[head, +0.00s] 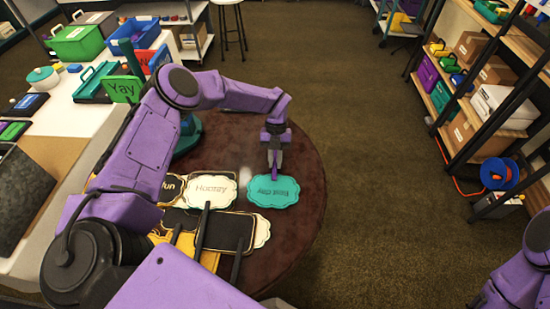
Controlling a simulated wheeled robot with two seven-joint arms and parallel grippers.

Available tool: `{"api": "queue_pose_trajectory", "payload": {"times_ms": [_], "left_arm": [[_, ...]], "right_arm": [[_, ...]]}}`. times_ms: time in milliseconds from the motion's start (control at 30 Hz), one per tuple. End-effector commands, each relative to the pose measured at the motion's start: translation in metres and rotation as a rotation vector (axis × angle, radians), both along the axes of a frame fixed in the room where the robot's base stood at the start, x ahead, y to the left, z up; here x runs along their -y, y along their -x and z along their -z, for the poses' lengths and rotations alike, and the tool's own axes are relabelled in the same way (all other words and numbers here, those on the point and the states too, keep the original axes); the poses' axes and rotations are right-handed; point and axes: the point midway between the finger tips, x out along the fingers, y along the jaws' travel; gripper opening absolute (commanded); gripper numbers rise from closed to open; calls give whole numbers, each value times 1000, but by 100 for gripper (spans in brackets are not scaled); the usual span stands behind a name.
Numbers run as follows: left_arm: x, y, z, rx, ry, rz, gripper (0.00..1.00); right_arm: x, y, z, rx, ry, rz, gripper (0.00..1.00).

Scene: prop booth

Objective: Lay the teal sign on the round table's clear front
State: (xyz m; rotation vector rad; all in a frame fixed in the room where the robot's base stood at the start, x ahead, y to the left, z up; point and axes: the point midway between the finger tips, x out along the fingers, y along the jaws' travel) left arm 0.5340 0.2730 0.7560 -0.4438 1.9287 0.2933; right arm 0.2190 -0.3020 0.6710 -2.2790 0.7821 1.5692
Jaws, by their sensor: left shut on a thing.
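The teal sign (273,193), a scalloped plate with dark lettering, is at the right part of the dark brown round table (303,240). My left gripper (273,176) is above the table with its fingers pointing down, shut on the sign's far edge. The sign looks flat, on or just above the tabletop; I cannot tell whether it touches. My right gripper is out of view; only part of that arm shows at the lower right.
A white "Hooray" sign (211,189), a black sign with white edge (230,232) and other signs crowd the table's left and front. A green "Yay" sign (122,89) stands at the back left. Shelves (480,110) line the right; the floor between is clear.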

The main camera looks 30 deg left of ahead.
Motion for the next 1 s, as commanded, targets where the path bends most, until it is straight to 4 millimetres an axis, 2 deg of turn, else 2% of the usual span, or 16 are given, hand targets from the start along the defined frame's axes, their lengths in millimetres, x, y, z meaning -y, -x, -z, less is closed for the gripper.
{"api": "queue_pose_trajectory", "payload": {"times_ms": [167,200,233,267,533,633,1000], "left_arm": [[-1,-1,1,3,-1,1,0],[-1,0,1,3,-1,1,29],[-1,0,1,3,-1,1,39],[-1,0,0,3,-1,1,42],[-1,-1,-1,2,-1,1,42],[-3,-5,-8,5,-1,2,42],[-17,-35,-88,5,-3,1,42]], "right_arm": [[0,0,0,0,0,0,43],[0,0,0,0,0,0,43],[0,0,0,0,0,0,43],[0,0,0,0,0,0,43],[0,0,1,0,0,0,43],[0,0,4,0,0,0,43],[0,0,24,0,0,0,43]]}}
